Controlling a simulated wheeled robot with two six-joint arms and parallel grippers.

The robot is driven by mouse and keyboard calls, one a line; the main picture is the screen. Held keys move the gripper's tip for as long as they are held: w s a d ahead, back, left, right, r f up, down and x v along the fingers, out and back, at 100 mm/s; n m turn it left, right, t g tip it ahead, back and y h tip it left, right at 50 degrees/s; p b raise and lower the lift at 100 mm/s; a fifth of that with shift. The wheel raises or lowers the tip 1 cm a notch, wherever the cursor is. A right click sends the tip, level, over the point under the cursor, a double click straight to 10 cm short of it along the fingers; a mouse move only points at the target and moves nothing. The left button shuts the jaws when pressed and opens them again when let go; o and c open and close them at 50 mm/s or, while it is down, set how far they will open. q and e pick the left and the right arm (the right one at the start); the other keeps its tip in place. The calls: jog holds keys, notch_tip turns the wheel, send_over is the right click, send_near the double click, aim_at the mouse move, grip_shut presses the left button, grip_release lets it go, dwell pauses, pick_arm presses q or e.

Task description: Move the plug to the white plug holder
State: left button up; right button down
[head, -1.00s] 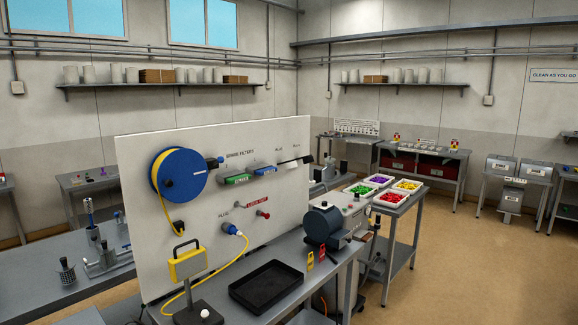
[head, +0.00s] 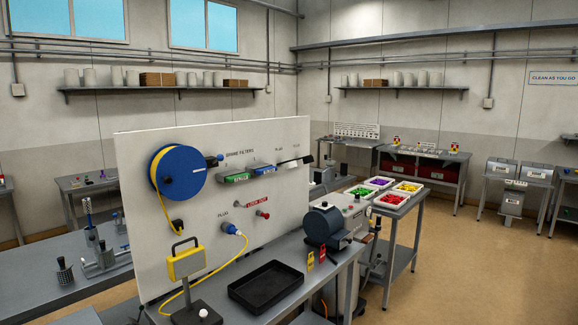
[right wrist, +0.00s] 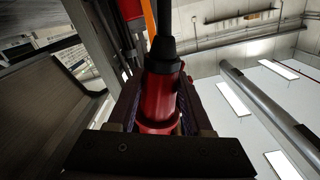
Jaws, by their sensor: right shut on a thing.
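In the right wrist view, my right gripper (right wrist: 160,105) is shut on a red plug (right wrist: 163,85). The plug's front end is hidden behind the gripper body. In the head view, a blue plug (head: 229,228) with a yellow cable sits on the white board (head: 140,220) under a PLUG label. More small labels and fittings (head: 290,161) are at the board's upper right, too small to tell which is the white plug holder. Neither gripper shows in the head view.
A blue cable reel (head: 178,172), green and blue filter boxes (head: 237,177) and a red lock-out knob (head: 264,213) are on the board. A black tray (head: 266,287), a yellow lamp (head: 186,262) and a blue-grey machine (head: 324,225) stand on the bench before it.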

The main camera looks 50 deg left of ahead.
jog(key=s, duration=0.7)
jog(key=shift+d, duration=0.3)
jog(key=shift+f, duration=0.1)
